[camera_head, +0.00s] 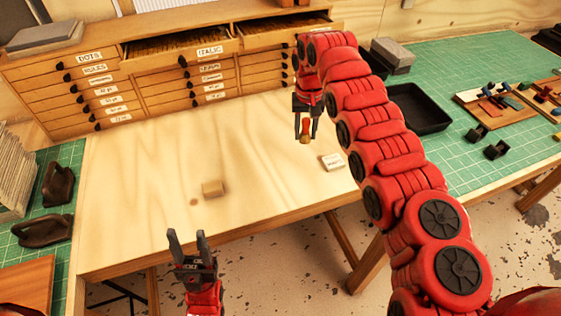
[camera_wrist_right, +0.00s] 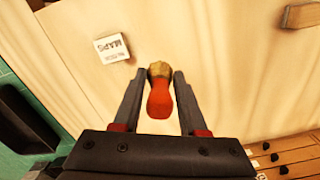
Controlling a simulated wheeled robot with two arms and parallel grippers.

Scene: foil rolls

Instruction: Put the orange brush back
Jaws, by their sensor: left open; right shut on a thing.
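The orange brush (camera_wrist_right: 160,98) is between the fingers of my right gripper (camera_wrist_right: 158,72), its tan bristle end toward the fingertips. In the head view my right gripper (camera_head: 304,136) is shut on it above the right part of the wooden table (camera_head: 150,165). My left gripper (camera_head: 187,238) is open and empty, low at the table's front edge.
A tan block (camera_head: 212,188) and a small brown disc (camera_head: 194,202) lie on the table. A white labelled box (camera_head: 332,161) is right of my right gripper. The drawer cabinet (camera_head: 165,75) has drawers open at the back. A black tray (camera_head: 418,108) sits on the green mat.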

